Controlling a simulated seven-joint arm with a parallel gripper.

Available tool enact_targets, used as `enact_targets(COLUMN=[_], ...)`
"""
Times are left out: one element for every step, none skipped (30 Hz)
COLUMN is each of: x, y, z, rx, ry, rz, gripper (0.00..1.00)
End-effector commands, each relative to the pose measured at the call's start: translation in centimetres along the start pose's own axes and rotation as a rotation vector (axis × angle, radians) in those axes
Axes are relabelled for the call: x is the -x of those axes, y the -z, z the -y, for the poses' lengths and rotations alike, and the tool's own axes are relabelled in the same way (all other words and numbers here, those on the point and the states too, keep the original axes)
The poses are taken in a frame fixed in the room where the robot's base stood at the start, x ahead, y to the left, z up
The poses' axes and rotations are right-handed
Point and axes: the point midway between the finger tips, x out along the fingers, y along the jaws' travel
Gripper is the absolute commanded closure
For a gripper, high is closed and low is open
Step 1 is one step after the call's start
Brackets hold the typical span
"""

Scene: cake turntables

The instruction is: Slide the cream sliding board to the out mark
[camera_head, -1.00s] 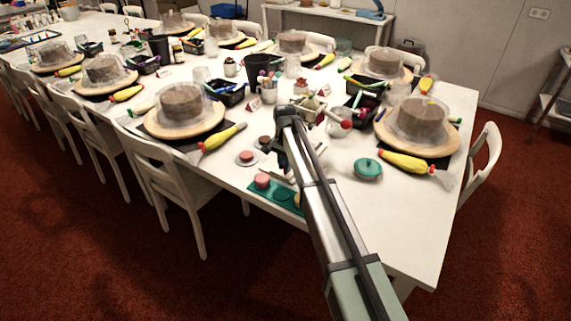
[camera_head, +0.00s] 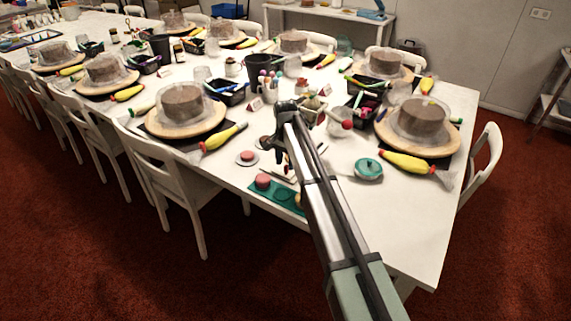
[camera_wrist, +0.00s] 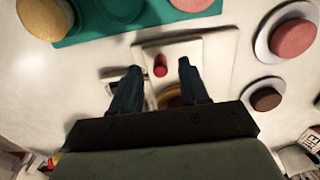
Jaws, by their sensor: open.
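The cream sliding board (camera_wrist: 188,50) lies flat in the wrist view, with a small red knob (camera_wrist: 160,66) standing on it. It sits on a slightly larger pale base (camera_wrist: 224,42). My gripper (camera_wrist: 158,69) is open, with one dark finger on each side of the knob in the picture. Whether the fingers touch the knob or how high they are cannot be told. A tan round thing (camera_wrist: 170,98) shows partly between the fingers. My gripper (camera_head: 277,152) hides much of the board area in the head view. I cannot make out the out mark.
A teal tray (camera_wrist: 70,30) with several round cookies lies beside the board. Saucers with a pink cookie (camera_wrist: 294,37) and a brown cookie (camera_wrist: 266,99) stand on the other side. A teal lidded dish (camera_head: 368,170) stands right of my arm. Bare white table lies beyond it.

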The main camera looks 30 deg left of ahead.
Motion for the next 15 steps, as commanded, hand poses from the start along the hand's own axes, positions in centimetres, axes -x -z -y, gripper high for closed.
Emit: enact_targets(x=[0.5, 0.8, 1.1, 1.3, 1.6, 1.9, 2.1, 2.4, 2.7, 2.9, 3.1, 3.5, 3.7, 4.0, 4.3], y=[0.0, 0.0, 0.0, 0.0, 0.0, 0.0, 0.0, 0.0, 0.0, 0.0, 0.0, 0.0, 0.0, 0.0, 0.0], z=[0.0, 0.0, 0.0, 0.0, 0.0, 0.0, 0.0, 0.0, 0.0, 0.0, 0.0, 0.0, 0.0, 0.0, 0.0], rx=[0.0, 0.0, 0.0, 0.0, 0.0, 0.0, 0.0, 0.0, 0.0, 0.0, 0.0, 0.0, 0.0, 0.0, 0.0], ry=[0.001, 0.001, 0.001, 0.001, 0.001, 0.0, 0.0, 0.0, 0.0, 0.0, 0.001, 0.001, 0.001, 0.001, 0.001], rz=[-0.001, -0.001, -0.001, -0.001, -0.001, -0.001, 0.0, 0.0, -0.001, -0.001, -0.001, -0.001, -0.001, -0.001, -0.001], gripper=[0.55, 0.55, 0.55, 0.55, 0.55, 0.55, 0.55, 0.55, 0.55, 0.55, 0.55, 0.55, 0.55, 0.55, 0.55])
